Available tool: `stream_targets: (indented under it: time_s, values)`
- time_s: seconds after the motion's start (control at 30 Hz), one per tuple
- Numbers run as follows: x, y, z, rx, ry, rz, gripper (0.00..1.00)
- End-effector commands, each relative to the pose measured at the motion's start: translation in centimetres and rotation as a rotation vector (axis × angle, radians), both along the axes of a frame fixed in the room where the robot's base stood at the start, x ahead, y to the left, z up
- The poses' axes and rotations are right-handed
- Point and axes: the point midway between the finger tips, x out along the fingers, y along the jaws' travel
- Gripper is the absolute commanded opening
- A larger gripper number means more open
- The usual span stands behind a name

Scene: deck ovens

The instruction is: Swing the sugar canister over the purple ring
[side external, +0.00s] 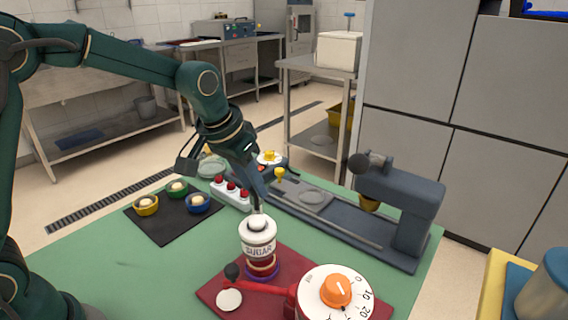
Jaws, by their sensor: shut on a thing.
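The white sugar canister (257,247), labelled "SUGAR", is upright near the front middle of the table. My gripper (257,212) is above it, shut on its top. The purple ring (262,278) shows just below the canister, on the dark red mat (219,291). Dark red and tan bands show between the white body and the ring. The canister covers most of the ring, and I cannot tell whether they touch.
A red-handled device with a white dial and orange knob (337,291) stands right of the canister. A white disc (229,300) lies in front. A black mat with small bowls (177,188), a red-button strip (231,192) and a grey machine (405,200) stand behind.

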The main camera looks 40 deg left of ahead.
Motion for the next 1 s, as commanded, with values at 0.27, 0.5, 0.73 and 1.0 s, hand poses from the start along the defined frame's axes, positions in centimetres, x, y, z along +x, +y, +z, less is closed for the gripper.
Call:
stream_targets:
  time_s: [0.27,0.5,0.73,1.0]
  values:
    - [0.19,-0.26,0.13,-0.004,-0.004,0.031,0.00]
    - [0.21,-0.28,0.13,-0.005,-0.005,0.033,0.00]
    - [0.19,-0.24,0.09,-0.005,-0.004,0.032,0.59]
    - [0.05,-0.17,0.36,-0.002,-0.003,0.032,0.59]
